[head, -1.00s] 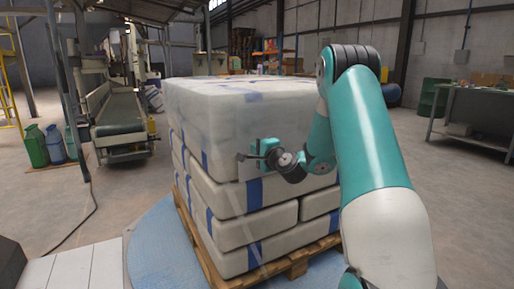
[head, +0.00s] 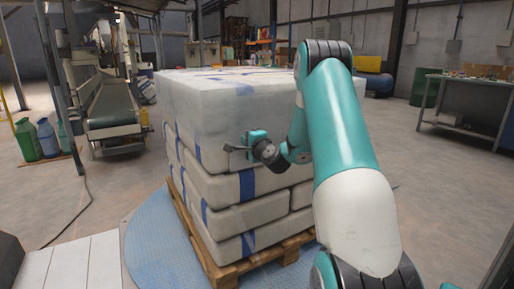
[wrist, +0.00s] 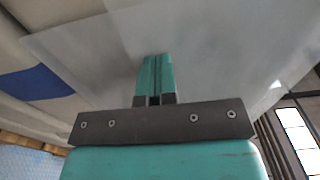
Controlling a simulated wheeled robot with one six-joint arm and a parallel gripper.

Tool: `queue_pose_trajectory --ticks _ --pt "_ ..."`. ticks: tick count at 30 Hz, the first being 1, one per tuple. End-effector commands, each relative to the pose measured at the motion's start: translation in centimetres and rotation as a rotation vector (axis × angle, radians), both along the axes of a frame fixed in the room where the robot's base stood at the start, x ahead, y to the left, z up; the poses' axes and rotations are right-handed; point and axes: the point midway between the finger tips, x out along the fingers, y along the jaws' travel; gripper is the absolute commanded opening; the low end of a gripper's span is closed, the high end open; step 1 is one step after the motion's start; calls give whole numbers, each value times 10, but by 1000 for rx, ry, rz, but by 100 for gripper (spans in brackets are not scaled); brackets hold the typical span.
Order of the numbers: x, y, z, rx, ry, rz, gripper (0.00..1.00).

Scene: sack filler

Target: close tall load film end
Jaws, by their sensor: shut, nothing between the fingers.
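The tall load (head: 195,105) is a stack of pale sacks with blue bands, standing on a wooden pallet (head: 270,258). Translucent film (head: 210,125) covers its upper part. My gripper (head: 230,148) is at the upper front face, near the left front corner. In the wrist view my gripper (wrist: 155,75) is shut, its teal fingers together with nothing between them. A pale sheet of film (wrist: 225,65) spreads behind and around the fingertips, with an edge slanting at left. I cannot tell whether the fingertips touch it, or whether its end lies flat.
The pallet stands on a round blue plate (head: 150,245). A workbench (head: 465,105) is at the right. Open floor lies between the load and the bench.

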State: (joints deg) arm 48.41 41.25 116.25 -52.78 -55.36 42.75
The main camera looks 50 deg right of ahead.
Motion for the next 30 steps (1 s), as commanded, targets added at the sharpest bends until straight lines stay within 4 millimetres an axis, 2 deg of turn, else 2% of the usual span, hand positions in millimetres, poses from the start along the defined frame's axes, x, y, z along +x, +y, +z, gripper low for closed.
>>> queue_pose_trajectory --ticks 5,12,18,22,30 --pt "-19 18 -5 -1 -3 6 0" --pt "-75 37 -5 6 -1 -1 0" --pt "-106 48 -3 6 1 -1 0" --pt "-114 52 -1 4 0 1 0" --pt "-115 55 1 4 0 4 0"
